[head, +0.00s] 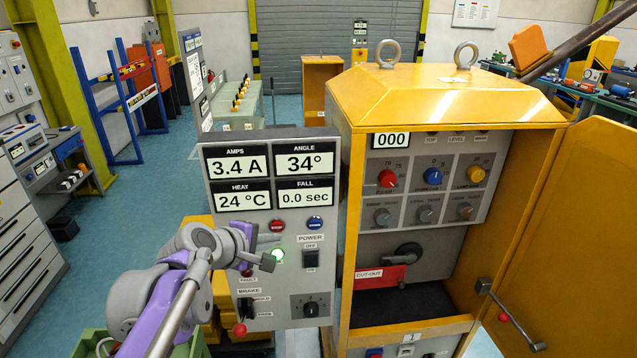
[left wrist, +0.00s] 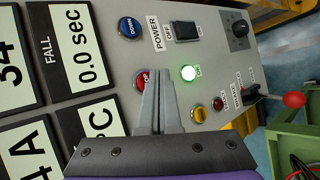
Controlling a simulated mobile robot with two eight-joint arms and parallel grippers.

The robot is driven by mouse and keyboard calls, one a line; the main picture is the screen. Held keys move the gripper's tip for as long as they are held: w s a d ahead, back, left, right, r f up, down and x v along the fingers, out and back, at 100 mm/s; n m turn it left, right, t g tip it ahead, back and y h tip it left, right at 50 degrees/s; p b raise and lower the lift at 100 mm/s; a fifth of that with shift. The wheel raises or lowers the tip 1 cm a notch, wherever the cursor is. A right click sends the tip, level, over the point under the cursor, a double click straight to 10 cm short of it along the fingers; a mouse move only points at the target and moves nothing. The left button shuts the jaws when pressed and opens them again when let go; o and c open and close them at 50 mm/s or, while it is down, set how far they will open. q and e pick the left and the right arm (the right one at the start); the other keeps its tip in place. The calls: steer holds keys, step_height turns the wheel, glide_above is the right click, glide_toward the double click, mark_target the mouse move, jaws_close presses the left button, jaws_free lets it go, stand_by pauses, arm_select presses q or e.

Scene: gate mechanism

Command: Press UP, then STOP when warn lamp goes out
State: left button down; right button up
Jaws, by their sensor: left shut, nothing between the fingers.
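The grey control panel (head: 262,305) stands in front of me; its displays read 3.4 A, 34°, 24 °C and 0.0 sec. A red button (head: 277,225) and a blue button (head: 315,223) sit below the displays. A green lamp (head: 278,257) is lit. My left gripper (head: 279,238) is shut and empty, its tips close to the red button. In the left wrist view my left gripper (left wrist: 153,74) partly hides the red button (left wrist: 142,78); contact cannot be told. The yellow round part (left wrist: 199,114) looks unlit.
A black power switch (head: 311,258) and a rotary knob (head: 311,309) lie right of the lamp. A red-knobbed brake lever (head: 239,328) sticks out below.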

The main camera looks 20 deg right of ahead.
stand_by(0.8)
arm_select(q)
steer(key=shift+w+d, duration=0.15)
steer(key=shift+w, duration=0.6)
arm_select(e)
steer(key=shift+w+r, duration=0.1)
steer(key=shift+r, duration=0.05)
arm_select(q)
steer(key=shift+w, duration=0.35)
steer(key=s, duration=0.3)
steer(key=shift+a, duration=0.25)
steer(key=w+a+p, duration=0.1)
steer(key=w+a, duration=0.2)
steer(key=a, duration=0.5)
steer(key=shift+p, duration=0.3)
arm_select(e)
steer(key=shift+w+r, duration=0.25)
steer(key=shift+r, duration=0.25)
steer(key=shift+w+r, duration=0.2)
steer(key=shift+r, duration=0.3)
